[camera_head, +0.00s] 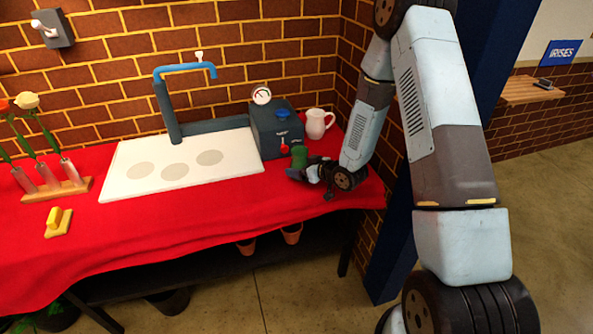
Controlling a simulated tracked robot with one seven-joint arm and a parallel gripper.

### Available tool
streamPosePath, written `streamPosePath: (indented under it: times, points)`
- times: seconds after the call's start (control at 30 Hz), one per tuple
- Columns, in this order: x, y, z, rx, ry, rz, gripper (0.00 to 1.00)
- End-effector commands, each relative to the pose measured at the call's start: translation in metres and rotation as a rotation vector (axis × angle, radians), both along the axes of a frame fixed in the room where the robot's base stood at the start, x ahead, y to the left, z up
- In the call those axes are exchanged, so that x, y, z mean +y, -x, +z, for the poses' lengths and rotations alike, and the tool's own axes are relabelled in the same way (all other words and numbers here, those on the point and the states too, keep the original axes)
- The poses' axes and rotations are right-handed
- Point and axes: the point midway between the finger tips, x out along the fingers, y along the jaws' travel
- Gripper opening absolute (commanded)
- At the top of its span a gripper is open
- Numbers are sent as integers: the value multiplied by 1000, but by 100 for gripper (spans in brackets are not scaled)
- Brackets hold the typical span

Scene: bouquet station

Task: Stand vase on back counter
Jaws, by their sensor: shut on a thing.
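A small green vase (299,156) is at the right end of the red-covered counter (225,196), in front of the dark box-shaped machine. It looks upright. My gripper (304,173) is low over the counter at the vase's lower part and is shut on it. The gripper hides the vase's base, so I cannot tell whether it touches the cloth. My arm reaches in from the right.
The dark machine (275,131) with a gauge and a white pitcher (318,124) stand close behind. A white board (135,182) with grey discs and a blue tap (187,68) are left.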

Motion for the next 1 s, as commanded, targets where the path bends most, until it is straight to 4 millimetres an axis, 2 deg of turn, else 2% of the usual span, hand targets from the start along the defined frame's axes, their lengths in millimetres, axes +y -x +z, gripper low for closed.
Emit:
streamPosePath:
  times: [0.1,0.43,0.47,0.67,1.0]
  points:
    - [0,0,-10,-1,1,0,22]
    - [0,0,-12,-3,0,0,22]
    - [-1,0,-13,-1,1,-1,80]
    - [-1,0,-12,-1,1,-1,99]
    - [-4,2,-10,-1,1,-3,100]
